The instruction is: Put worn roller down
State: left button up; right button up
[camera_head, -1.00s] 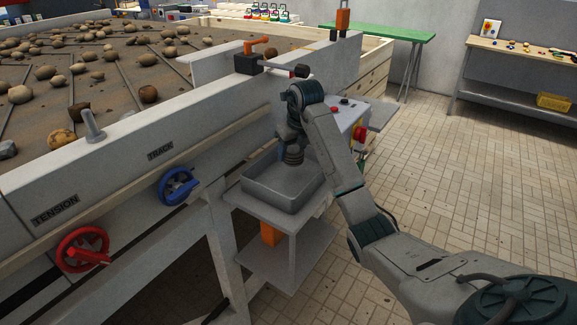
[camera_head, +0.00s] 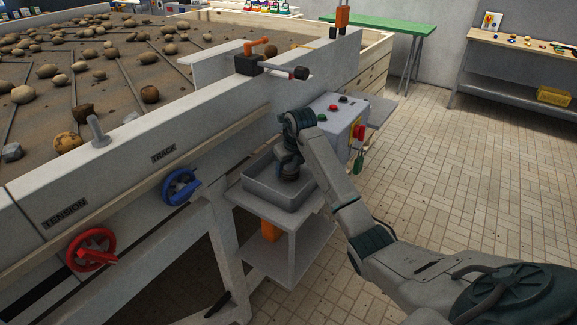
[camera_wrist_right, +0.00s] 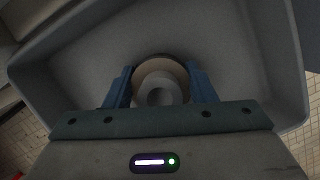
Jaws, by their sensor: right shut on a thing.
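My right gripper (camera_head: 288,176) is low inside the grey tray (camera_head: 262,192) on the shelf beside the machine. The right wrist view looks down into the tray (camera_wrist_right: 80,55). There the two blue fingers of the gripper (camera_wrist_right: 160,88) are closed on either side of a round, pale roller (camera_wrist_right: 158,75) seen end-on, with a darker ring around it. I cannot tell whether the roller touches the tray floor. In the head view the roller is hidden behind the wrist and gripper. My left gripper is not in view.
A control box (camera_head: 338,122) with buttons stands just behind the tray. A blue handwheel (camera_head: 180,186) and a red handwheel (camera_head: 91,249) are on the machine side to the left. Potatoes lie on the belt (camera_head: 120,70). The tiled floor at right is clear.

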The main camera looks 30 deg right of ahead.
aim_at(294, 171)
jog(key=o, duration=1)
jog(key=shift+f, duration=0.1)
jog(key=shift+c, duration=0.2)
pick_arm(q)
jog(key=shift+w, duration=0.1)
pick_arm(e)
jog(key=b+v, duration=0.2)
jog(key=v, duration=0.7)
jog(key=shift+s+r, duration=0.1)
jog(key=shift+r, duration=0.3)
pick_arm(q)
jog(key=p, duration=0.1)
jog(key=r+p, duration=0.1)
jog(key=p, duration=0.1)
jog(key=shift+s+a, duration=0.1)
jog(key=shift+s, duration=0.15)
pick_arm(e)
jog(key=v, duration=0.2)
jog(key=shift+s+r, duration=0.1)
jog(key=shift+r, duration=0.15)
